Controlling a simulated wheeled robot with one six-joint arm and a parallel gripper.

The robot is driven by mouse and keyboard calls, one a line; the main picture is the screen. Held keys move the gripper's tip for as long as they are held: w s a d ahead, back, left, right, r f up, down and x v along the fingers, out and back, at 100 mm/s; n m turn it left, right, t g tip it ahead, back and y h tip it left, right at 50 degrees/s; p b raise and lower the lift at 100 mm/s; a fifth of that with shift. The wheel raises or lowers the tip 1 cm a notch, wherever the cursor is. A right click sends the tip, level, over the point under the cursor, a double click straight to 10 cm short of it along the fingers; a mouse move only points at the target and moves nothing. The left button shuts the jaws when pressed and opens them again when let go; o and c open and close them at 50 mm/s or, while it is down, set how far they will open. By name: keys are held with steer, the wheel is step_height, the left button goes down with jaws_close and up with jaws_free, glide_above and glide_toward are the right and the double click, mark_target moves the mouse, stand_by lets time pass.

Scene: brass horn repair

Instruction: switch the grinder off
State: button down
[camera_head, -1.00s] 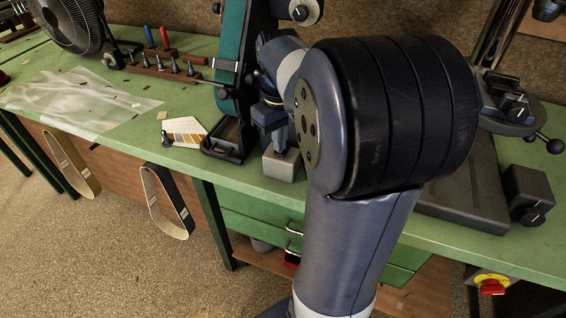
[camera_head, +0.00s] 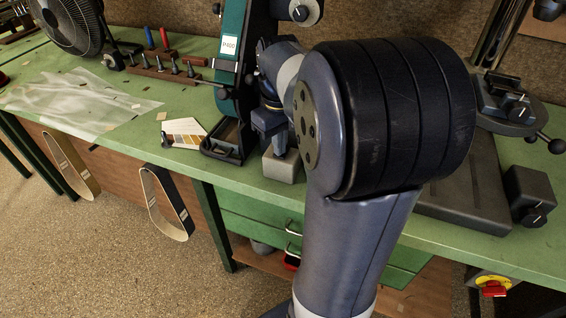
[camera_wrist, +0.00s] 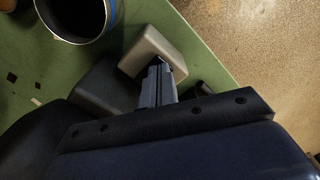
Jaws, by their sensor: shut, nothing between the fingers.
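The belt grinder (camera_head: 229,92) stands upright on the green bench, left of my arm. Its teal belt shows a sharp white label reading P400. A small grey box (camera_head: 283,166) sits on the bench at the grinder's right foot; it shows pale in the wrist view (camera_wrist: 146,50). My gripper (camera_head: 281,148) is shut and empty, pointing down at this box. In the wrist view the fingertips (camera_wrist: 157,68) lie over the box's edge; I cannot tell whether they touch it. Any switch on the box is hidden by my gripper.
A fan (camera_head: 68,22) and a wooden tool rack (camera_head: 150,68) stand at the left. A colour card (camera_head: 184,131) lies beside the grinder. At the right are a grey box with a knob (camera_head: 528,192) and a red-and-yellow switch (camera_head: 492,286). Belts hang at the bench front.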

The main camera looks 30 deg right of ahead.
steer(key=shift+r+p, duration=3.2)
steer(key=shift+r, duration=0.3)
steer(key=shift+f, duration=0.25)
